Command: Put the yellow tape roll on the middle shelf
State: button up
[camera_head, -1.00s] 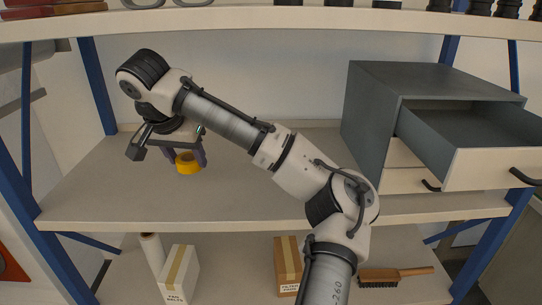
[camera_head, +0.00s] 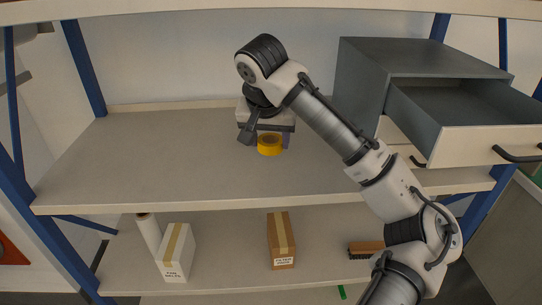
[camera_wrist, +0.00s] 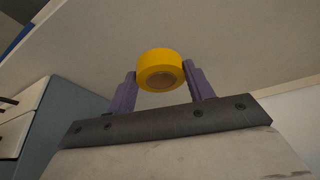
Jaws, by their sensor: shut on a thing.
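The yellow tape roll (camera_head: 270,145) is held between the two purple fingers of my gripper (camera_head: 268,141) over the middle shelf (camera_head: 150,165). In the wrist view the tape roll (camera_wrist: 160,70) sits between the fingertips of my gripper (camera_wrist: 165,78), which is shut on it. The roll shows its round core. I cannot tell whether the roll touches the shelf or hangs just above it.
A grey drawer cabinet (camera_head: 365,85) stands on the right of the middle shelf, its top drawer (camera_head: 470,145) pulled out. The shelf's left part is clear. Below are a white box (camera_head: 175,255), a brown box (camera_head: 281,240) and a brush (camera_head: 365,247).

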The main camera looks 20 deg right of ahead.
aim_at(271, 153)
notch_tip(271, 153, down, 5)
jog(key=shift+d+f+p, duration=0.15)
jog(key=shift+f+p, duration=0.05)
jog(key=shift+p, duration=0.15)
jog(key=shift+f, duration=0.2)
jog(key=o, duration=1)
jog(key=shift+c, duration=0.2)
jog(key=shift+r, duration=0.2)
jog(key=v, duration=1.2)
